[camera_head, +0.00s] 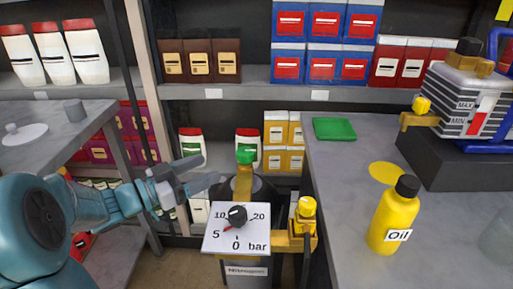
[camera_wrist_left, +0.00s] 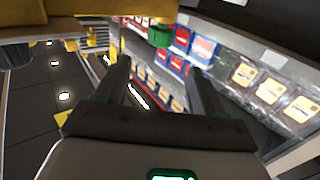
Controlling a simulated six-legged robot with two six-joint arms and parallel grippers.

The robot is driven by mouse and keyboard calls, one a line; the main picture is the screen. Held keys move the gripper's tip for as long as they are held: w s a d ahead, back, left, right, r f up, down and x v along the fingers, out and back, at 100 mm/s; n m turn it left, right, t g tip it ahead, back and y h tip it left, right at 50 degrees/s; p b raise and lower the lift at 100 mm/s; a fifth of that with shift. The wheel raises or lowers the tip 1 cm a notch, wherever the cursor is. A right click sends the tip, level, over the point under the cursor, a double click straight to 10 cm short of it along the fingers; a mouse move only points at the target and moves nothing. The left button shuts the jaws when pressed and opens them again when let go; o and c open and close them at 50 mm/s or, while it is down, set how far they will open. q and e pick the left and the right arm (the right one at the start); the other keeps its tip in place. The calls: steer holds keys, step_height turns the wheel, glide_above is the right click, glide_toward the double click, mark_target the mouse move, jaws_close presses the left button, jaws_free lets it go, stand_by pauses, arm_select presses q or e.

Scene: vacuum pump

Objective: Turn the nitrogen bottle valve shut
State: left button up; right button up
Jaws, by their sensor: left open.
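The nitrogen bottle (camera_head: 262,192) stands between the two tables, mostly hidden behind a gauge panel (camera_head: 236,230) marked in bar. Its green valve knob (camera_head: 245,153) sits on top of a brass neck. My left gripper (camera_head: 214,180) is left of the brass neck, a little lower than the knob, and apart from it. The knob also shows at the top of the left wrist view (camera_wrist_left: 160,36), beyond the fingertips. In that view the two fingers of my left gripper (camera_wrist_left: 160,72) are spread with nothing between them. My right gripper is not in view.
A yellow valve (camera_head: 306,207) stands right of the gauge. The right table (camera_head: 345,200) holds an oil bottle (camera_head: 392,215), a green tray (camera_head: 334,129) and a pump (camera_head: 468,97). Shelves of boxes (camera_head: 325,65) line the back. A grey table (camera_head: 30,115) stands at left.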

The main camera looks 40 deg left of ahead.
mark_target(252, 149)
arm_select(q)
steer(key=w+d, duration=0.1)
steer(key=w, duration=0.3)
steer(key=w+d+b, duration=0.1)
steer(key=w, duration=0.4)
steer(key=w+d, duration=0.1)
steer(key=w, duration=0.4)
steer(key=shift+b, duration=0.35)
steer(key=shift+a, duration=0.1)
steer(key=c, duration=1)
